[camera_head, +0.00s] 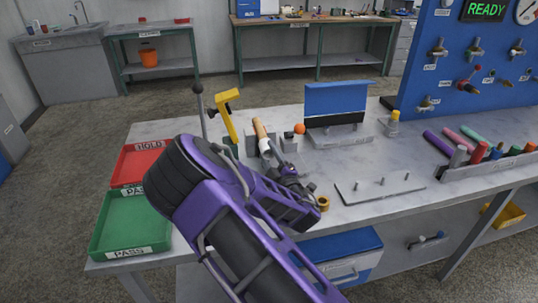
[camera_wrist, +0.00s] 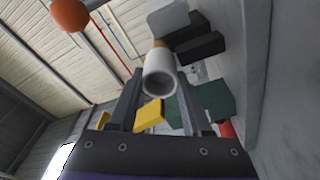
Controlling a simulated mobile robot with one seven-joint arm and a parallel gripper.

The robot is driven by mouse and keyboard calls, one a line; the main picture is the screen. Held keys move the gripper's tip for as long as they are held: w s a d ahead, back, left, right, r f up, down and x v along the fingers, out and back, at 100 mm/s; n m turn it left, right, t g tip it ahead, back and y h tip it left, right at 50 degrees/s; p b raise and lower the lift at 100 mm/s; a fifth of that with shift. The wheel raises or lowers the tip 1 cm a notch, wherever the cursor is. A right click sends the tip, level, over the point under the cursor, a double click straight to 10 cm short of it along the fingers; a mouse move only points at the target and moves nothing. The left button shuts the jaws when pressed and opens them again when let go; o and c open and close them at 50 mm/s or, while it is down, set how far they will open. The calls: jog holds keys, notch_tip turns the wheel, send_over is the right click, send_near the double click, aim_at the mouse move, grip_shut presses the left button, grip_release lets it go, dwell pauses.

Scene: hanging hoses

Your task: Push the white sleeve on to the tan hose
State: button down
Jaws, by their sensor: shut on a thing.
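The tan hose (camera_head: 259,127) stands up at a tilt from a grey block on the bench, just beyond my gripper. The white sleeve (camera_head: 265,146) sits in line with the hose at its near end. In the wrist view the sleeve (camera_wrist: 160,80) lies between my two fingers, its open end facing the camera. A little of the tan hose (camera_wrist: 158,44) shows just behind it. How far the hose reaches into the sleeve is hidden. My gripper (camera_head: 270,154) is shut on the sleeve; in the wrist view (camera_wrist: 160,88) a finger lies on each side.
A yellow bracket (camera_head: 230,112) and a black-knobbed post (camera_head: 201,108) stand close left of the hose. An orange ball (camera_head: 299,129) and a blue board (camera_head: 336,99) stand to the right. Red (camera_head: 129,179) and green (camera_head: 101,240) trays lie left; a pegged plate (camera_head: 380,190) lies right.

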jog(key=shift+w+a+r, duration=0.15)
jog(key=shift+w, duration=0.25)
dwell(0.4)
jog(key=shift+c, duration=1.3)
grip_release()
jog(key=shift+w, duration=0.1)
jog(key=v, duration=1.7)
jog(key=shift+s+b, duration=0.3)
